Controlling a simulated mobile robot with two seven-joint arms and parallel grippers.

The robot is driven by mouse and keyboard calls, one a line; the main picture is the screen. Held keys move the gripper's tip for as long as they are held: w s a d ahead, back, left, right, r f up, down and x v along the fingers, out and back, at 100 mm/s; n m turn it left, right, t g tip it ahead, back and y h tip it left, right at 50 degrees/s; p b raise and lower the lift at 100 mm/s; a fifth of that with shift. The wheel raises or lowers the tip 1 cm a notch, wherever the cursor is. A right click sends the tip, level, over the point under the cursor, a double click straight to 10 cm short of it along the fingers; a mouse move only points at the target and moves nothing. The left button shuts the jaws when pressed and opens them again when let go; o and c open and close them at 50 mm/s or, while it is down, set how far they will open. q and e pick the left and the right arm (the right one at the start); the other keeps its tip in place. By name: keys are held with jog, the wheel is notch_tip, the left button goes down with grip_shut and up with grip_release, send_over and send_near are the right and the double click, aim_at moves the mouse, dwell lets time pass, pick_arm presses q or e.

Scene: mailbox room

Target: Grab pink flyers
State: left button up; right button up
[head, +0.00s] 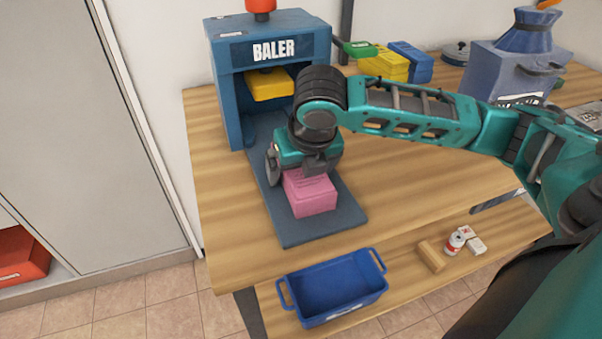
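A pink block, which looks like a bundle of flyers (314,197), lies on the dark grey base plate (290,231) in front of the blue baler (223,78). My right gripper (300,172) is over the back of the pink bundle, pointing down at it. One finger shows at the bundle's left side; the other is hidden or hard to make out. Whether the fingers press on the bundle cannot be seen. The baler's yellow press block (268,84) hangs above the plate, behind my gripper. My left gripper is not in view.
A blue open bin (333,291) stands on the lower shelf, with a can (455,243), white boxes and a wooden block to its right. Yellow (384,66), green and blue bundles lie at the back. A grey-blue machine (510,70) stands back right. The wooden tabletop right of the plate is clear.

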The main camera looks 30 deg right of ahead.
jog(key=shift+r, duration=0.1)
jog(key=c, duration=1.2)
